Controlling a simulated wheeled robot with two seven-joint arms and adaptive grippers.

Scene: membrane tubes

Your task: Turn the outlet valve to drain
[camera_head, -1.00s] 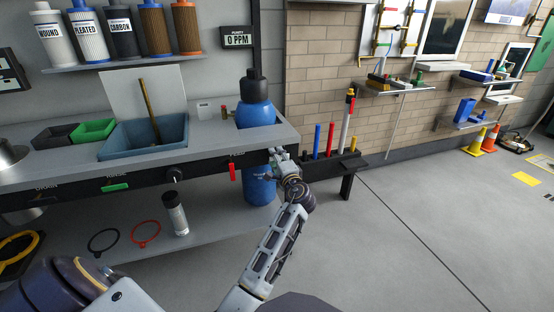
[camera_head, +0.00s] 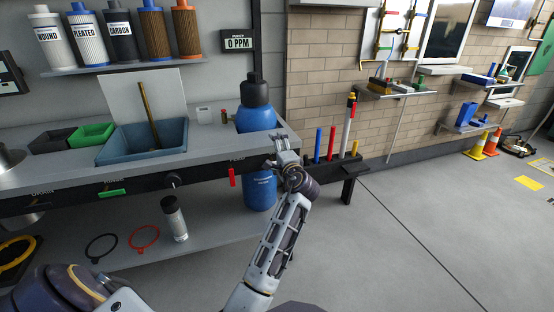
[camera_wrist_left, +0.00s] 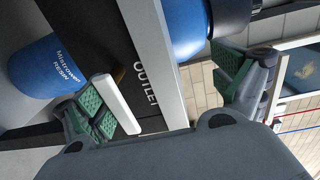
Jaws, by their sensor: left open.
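The outlet valve's pale lever (camera_wrist_left: 116,103) shows in the left wrist view beside the word OUTLET on the black bench front (camera_wrist_left: 122,55), with a brass stem at one end. My left gripper (camera_head: 281,139) is at the right front corner of the bench in the head view. In the left wrist view its fingers (camera_wrist_left: 168,98) are wide apart, one right beside the lever and the other beyond the bench edge. I cannot tell whether the near finger touches the lever. The lever is not clear in the head view. My right gripper is not in view.
A blue bottle (camera_head: 256,116) stands on the bench above a blue resin tank (camera_head: 259,190). A red handle (camera_head: 232,177) and a green handle (camera_head: 112,192) sit on the bench front. A rack with coloured rods (camera_head: 331,143) stands close on the right. The floor at right is open.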

